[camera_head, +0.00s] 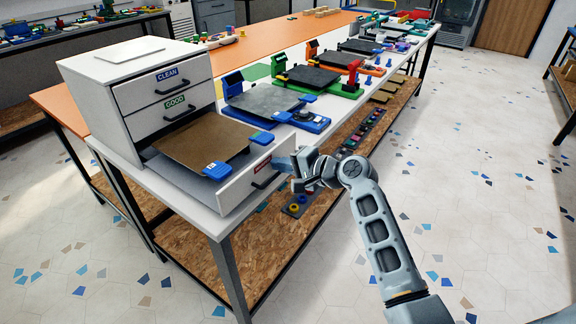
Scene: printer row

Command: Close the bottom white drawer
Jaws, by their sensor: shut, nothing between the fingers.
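The white drawer unit (95,95) stands at the near left end of the long white table. Its bottom white drawer (238,190) is pulled out, with a red label and a dark handle (266,181) on its front. A brown plate (203,141) with blue end pieces lies in or over the open drawer. The upper drawers, labelled CLEAN (167,74) and GOOD (174,102), are shut. My gripper (281,164) is shut and empty at the right end of the drawer front, by the handle. Whether it touches the front I cannot tell.
A wooden lower shelf (275,238) holds small parts. The tiled floor (480,200) to the right is clear.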

